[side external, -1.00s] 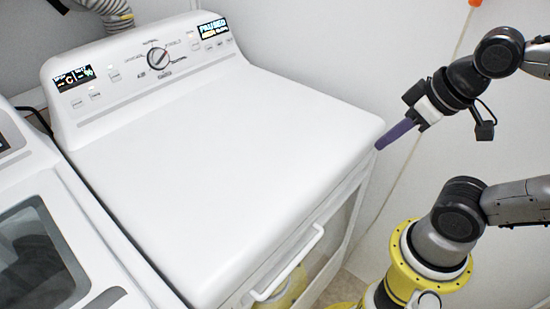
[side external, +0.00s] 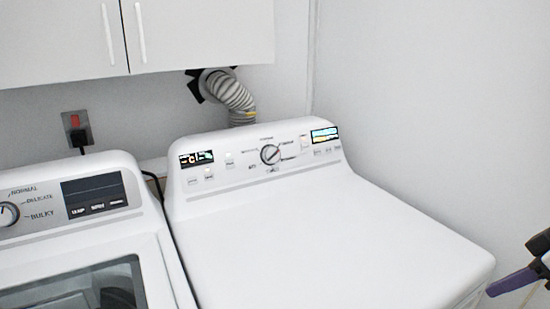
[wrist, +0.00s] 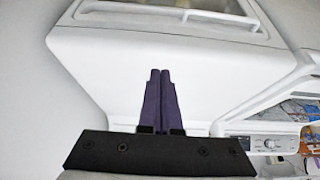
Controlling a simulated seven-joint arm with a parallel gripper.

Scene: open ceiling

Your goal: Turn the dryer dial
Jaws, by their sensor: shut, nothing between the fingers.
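The dryer (side external: 330,235) is white, with a raised control panel along its back. The dial (side external: 270,154) is a round dark-rimmed knob with a light bar across it, in the panel's middle, with printed settings around it. My gripper (side external: 490,292) is at the right edge of the side view, by the dryer's front right corner and well away from the dial. Its purple fingers are together and empty. They also show together in the wrist view (wrist: 160,72), against the dryer's white surface (wrist: 108,70). I cannot make out the dryer dial there.
A washer (side external: 85,235) with its own dial (side external: 9,214) stands left of the dryer. White cabinets (side external: 180,35) hang above, and a grey vent hose (side external: 230,92) runs behind. A bare wall (side external: 430,110) bounds the right. The space above the dryer top is clear.

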